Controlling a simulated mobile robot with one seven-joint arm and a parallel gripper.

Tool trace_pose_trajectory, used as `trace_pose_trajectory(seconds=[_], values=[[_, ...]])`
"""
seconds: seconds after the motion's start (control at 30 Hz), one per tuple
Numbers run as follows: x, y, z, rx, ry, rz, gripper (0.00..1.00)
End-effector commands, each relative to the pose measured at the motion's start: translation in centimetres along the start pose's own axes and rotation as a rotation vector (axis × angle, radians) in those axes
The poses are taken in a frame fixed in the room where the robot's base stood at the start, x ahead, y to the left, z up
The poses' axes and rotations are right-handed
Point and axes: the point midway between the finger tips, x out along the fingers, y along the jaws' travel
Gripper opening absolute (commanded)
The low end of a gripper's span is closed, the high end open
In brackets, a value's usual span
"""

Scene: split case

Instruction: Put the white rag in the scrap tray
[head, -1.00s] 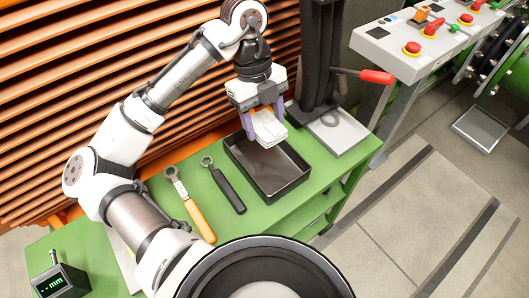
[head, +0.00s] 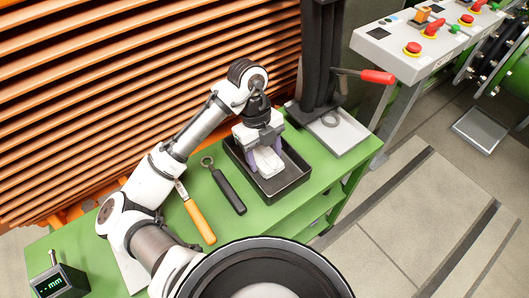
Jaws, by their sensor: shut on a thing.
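The white rag (head: 268,163) is a small folded pale cloth between the purple-grey fingers of my gripper (head: 266,165). My gripper is shut on it and points down into the black open tray (head: 290,189) on the green bench. The rag is within the tray's walls in the head view. I cannot tell whether it touches the tray floor. The gripper and wrist hide the tray's back left part.
On the green bench (head: 315,188), an orange-handled tool (head: 199,222) and a black-handled ring tool (head: 229,190) lie left of the tray. A press with a light plate (head: 345,135) and red-tipped lever (head: 377,77) stands right. A digital gauge (head: 62,282) sits front left.

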Motion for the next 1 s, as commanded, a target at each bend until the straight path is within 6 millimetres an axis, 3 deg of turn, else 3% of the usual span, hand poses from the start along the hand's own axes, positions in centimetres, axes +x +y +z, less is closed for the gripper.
trace_pose_trajectory(seconds=[0.53, 0.57, 0.7, 1.0], values=[[1.5, 0.0, 0.3, -0.001, 0.005, 0.004, 0.40], [1.5, 0.0, 0.3, -0.001, 0.005, 0.004, 0.61], [1.6, 0.0, 0.4, -0.003, 0.007, 0.004, 0.79], [1.7, 0.2, 0.5, -0.007, 0.008, 0.007, 0.80]])
